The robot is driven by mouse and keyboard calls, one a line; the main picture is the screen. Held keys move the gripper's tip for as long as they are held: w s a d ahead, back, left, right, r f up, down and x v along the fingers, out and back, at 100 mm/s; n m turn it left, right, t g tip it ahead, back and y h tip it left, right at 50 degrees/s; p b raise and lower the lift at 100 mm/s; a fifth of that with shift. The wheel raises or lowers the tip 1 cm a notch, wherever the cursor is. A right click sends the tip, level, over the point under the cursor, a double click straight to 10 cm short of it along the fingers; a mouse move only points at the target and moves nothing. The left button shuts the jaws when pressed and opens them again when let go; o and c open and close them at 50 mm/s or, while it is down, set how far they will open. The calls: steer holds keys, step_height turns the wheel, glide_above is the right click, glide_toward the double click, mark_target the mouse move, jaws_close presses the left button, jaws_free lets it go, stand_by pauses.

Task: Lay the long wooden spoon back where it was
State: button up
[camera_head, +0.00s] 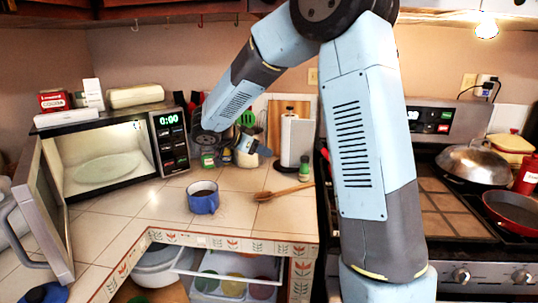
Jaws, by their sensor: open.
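The long wooden spoon (284,192) lies flat on the tiled counter, to the right of the blue mug and in front of the paper towel holder. My gripper (262,151) is above the back of the counter, up and to the left of the spoon, and apart from it. It is small in the picture; its jaws are open and nothing shows between them. The spoon is in full view.
A blue mug (203,197) with dark contents stands left of the spoon. A paper towel holder (292,140) stands behind it. The microwave (168,138) has its door open at left. An open drawer (230,266) juts below the counter. The stove is at right.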

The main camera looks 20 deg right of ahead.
steer(key=v, duration=0.5)
steer(key=shift+f, duration=0.1)
steer(key=s+d+r+n+y, duration=0.2)
steer(key=s+n+y, duration=0.1)
steer(key=s, duration=0.8)
steer(key=s+d+r+n+y, duration=0.2)
steer(key=s+n, duration=0.4)
steer(key=s, duration=0.5)
steer(key=s+d+r+n+t+y, duration=0.1)
steer(key=s+d+n+y, duration=0.3)
steer(key=s, duration=0.7)
steer(key=shift+r+y, duration=0.4)
steer(key=shift+y, duration=0.3)
steer(key=shift+d, duration=0.15)
steer(key=shift+c, duration=0.4)
